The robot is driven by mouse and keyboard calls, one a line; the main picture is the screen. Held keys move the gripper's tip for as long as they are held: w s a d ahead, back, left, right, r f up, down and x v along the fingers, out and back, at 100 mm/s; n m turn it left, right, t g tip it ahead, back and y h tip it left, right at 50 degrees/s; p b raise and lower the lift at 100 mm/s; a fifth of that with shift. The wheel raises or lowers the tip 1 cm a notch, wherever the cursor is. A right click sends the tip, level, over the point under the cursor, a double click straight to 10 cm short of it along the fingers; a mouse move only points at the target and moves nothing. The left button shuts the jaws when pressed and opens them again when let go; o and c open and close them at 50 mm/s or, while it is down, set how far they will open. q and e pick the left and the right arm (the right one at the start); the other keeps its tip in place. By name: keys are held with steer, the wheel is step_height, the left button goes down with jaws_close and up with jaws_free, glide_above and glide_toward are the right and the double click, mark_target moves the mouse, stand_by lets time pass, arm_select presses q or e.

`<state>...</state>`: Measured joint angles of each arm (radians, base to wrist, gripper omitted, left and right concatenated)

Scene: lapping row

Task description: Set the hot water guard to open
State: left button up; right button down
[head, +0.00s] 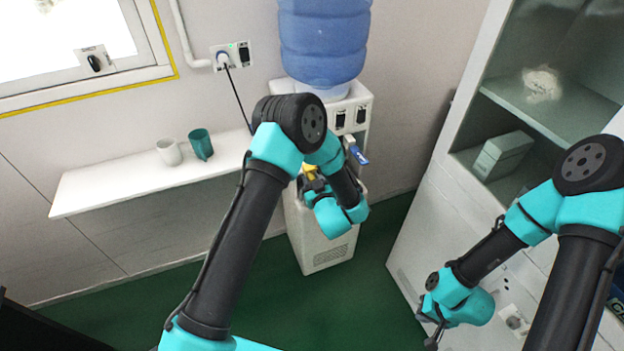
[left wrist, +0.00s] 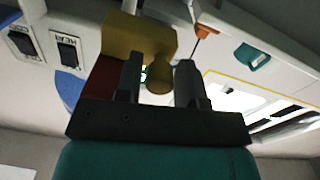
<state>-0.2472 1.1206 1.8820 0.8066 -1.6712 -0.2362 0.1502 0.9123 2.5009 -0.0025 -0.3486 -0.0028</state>
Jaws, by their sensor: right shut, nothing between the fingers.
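The water dispenser (head: 325,240) stands against the back wall with a blue bottle (head: 322,40) on top. A yellow part, seemingly the hot water guard (head: 309,168), shows at its front, partly hidden by my left arm. In the left wrist view it is a yellow block (left wrist: 138,38) with a rounded knob (left wrist: 159,76); a red part (left wrist: 97,80) is beside it. My left gripper (left wrist: 160,80) is open, its fingers on either side of the knob; contact is unclear. My right gripper (head: 430,328) is shut and empty, low at right. The guard's setting cannot be told.
A blue tap (head: 358,155) is right of the yellow part. Two switches (head: 350,118) sit above. A white shelf (head: 110,185) at left bears a white mug (head: 169,152) and a teal mug (head: 201,145). A cabinet (head: 425,235) stands at right.

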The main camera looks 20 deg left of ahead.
arm_select(q)
steer(key=shift+w+a, duration=0.15)
steer(key=shift+w, duration=0.05)
jaws_close()
